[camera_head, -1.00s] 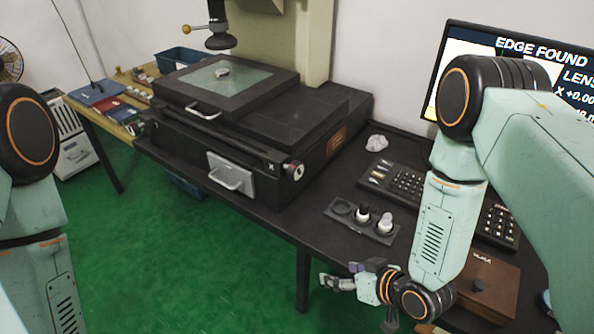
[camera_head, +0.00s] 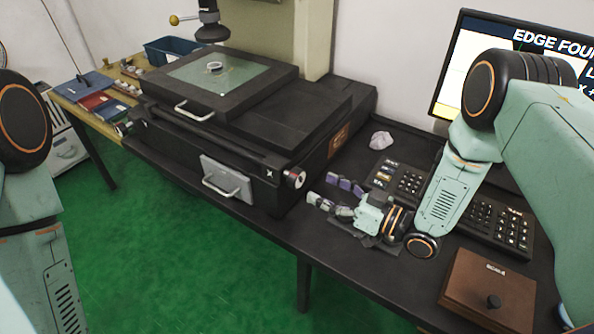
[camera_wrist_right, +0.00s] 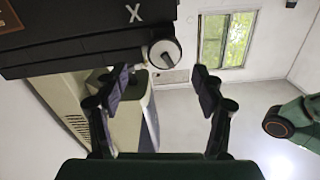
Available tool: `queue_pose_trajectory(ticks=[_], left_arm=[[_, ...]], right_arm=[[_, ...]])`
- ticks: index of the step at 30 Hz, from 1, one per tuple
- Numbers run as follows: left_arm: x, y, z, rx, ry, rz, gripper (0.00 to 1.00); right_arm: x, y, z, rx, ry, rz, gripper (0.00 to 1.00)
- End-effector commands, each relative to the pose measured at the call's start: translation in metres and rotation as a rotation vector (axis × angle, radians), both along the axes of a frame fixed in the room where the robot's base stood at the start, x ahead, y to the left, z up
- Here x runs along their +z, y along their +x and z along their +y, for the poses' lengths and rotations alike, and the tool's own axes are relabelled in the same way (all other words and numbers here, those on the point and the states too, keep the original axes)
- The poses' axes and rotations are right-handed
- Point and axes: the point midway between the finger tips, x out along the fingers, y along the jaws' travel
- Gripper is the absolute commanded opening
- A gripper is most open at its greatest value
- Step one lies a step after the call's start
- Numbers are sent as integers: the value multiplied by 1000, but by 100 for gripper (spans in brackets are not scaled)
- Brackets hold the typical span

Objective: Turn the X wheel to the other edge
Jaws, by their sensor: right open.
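The X wheel (camera_head: 294,178) is a small dark knob with a pale face at the right front corner of the black measuring stage (camera_head: 319,160), beside a white X mark. My right gripper (camera_head: 321,190) is open, just right of the wheel and apart from it. In the right wrist view the wheel (camera_wrist_right: 165,53) shows its round pale face beyond the gap between my open fingers (camera_wrist_right: 158,82). A small metal ring (camera_head: 214,67) rests on the glass plate (camera_head: 235,77) on top of the stage. My left arm is at the left edge; its gripper is not in view.
A keypad (camera_head: 480,212) and a crumpled pale cloth (camera_head: 381,140) lie right of the stage. A brown wooden box (camera_head: 487,285) sits at the front right. A monitor (camera_head: 452,65) reads EDGE FOUND. A metal handle (camera_head: 222,190) juts from the stage front.

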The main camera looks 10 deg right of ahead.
Motion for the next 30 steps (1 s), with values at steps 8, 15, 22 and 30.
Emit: queue_pose_trajectory(ticks=[8,15,22,30], left_arm=[[-2,-1,0,1,0,2,0],[-3,-1,0,0,0,2,0],[-4,0,0,0,0,1,0],[-4,-1,0,0,0,2,0]], right_arm=[[0,19,27,7,-1,-4,69],[0,41,49,4,-1,-2,69],[0,50,55,2,0,1,69],[0,53,54,1,-1,-1,61]])
